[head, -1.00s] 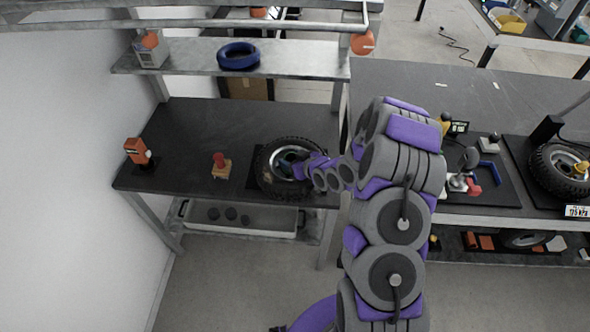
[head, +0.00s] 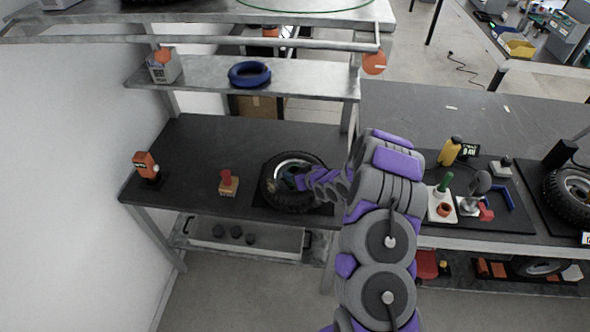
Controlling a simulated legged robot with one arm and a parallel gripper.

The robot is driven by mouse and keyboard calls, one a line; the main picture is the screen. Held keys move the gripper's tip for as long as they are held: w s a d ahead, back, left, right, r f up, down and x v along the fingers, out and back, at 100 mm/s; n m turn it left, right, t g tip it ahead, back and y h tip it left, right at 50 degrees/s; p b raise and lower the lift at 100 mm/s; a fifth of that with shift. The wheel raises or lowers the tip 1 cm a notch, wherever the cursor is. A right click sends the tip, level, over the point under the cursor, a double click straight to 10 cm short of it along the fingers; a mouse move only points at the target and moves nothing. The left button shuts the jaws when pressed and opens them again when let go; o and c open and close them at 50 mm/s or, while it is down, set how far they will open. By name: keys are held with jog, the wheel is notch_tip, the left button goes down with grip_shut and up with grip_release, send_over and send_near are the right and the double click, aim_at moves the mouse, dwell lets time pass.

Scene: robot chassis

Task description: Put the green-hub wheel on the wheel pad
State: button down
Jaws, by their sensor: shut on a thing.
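A black-tyred wheel (head: 269,195) is at the right end of the left dark bench. Its metal rim shows, with a small teal-green patch at the hub, mostly covered by my gripper. My gripper (head: 290,181) reaches into the wheel's centre from the right and is shut on the wheel; its fingertips are hard to make out. A dark flat pad (head: 259,204) shows at the wheel's lower left, under or just below it. I cannot tell whether the wheel touches it. Another wheel (head: 552,203) lies on a dark pad on the right bench.
A red-topped block (head: 228,184) and an orange tool (head: 146,165) stand left of the wheel. A shelf above holds a blue ring (head: 249,75). The right bench carries a yellow bottle (head: 451,151) and several small items. Open bench lies behind the wheel.

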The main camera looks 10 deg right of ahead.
dwell(0.3)
jog(key=shift+c, duration=1.4)
grip_release()
jog(key=shift+f, duration=0.15)
jog(key=p+v, duration=0.2)
jog(key=v, duration=1)
jog(key=shift+s, duration=0.15)
jog(key=shift+s+d+r+g+h, duration=0.15)
jog(key=shift+r+g+h, duration=0.2)
jog(key=shift+r, duration=0.3)
jog(key=s+d+r+m+g+h, duration=0.2)
jog(key=s+r+g+h, duration=0.4)
jog(key=s+r, duration=0.8)
jog(key=s+a+r+m+g, duration=0.1)
jog(key=s+a+r+g, duration=0.2)
jog(key=s, duration=1.1)
jog(key=s+a+r+m+g+y, duration=0.1)
jog(key=s+r, duration=0.5)
jog(key=s, duration=0.9)
jog(key=a+m+g, duration=0.1)
jog(key=a+g, duration=0.1)
jog(key=a, duration=0.1)
jog(key=shift+s, duration=0.2)
